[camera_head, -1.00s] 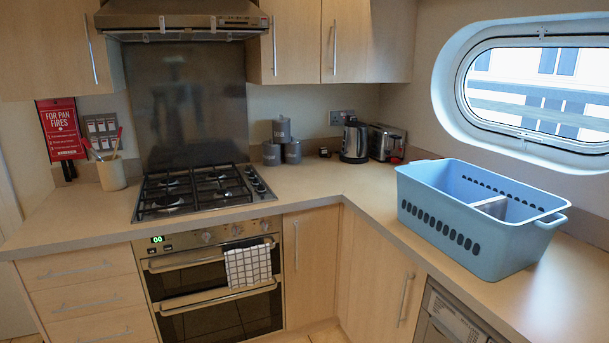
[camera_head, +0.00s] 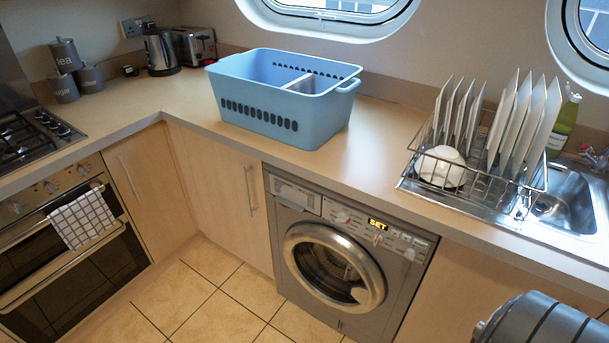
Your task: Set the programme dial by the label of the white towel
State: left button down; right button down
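A grey washing machine (camera_head: 335,262) is built in under the counter, with its round door shut. Its programme dial (camera_head: 341,216) sits on the control panel, left of a lit display (camera_head: 379,224) that seems to read "SET". The dial's markings are too small to read. A blue laundry basket (camera_head: 285,98) with a divider stands on the counter above; its contents are mostly hidden. No white towel with a label can be made out. A white checked cloth (camera_head: 81,219) hangs on the oven handle. Neither gripper is in view.
A dish rack (camera_head: 472,165) with white plates and a bowl stands right of the basket, beside the sink (camera_head: 566,203). The kettle (camera_head: 160,52) and toaster (camera_head: 195,47) are at the back left. The tiled floor (camera_head: 215,300) before the machine is clear.

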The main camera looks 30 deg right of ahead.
aim_at(344, 218)
jog(key=i+j+z, duration=0.1)
jog(key=z, duration=0.3)
jog(key=j+z, duration=0.1)
jog(key=z, duration=0.25)
jog(key=i+j+z, duration=0.1)
jog(key=z, duration=0.3)
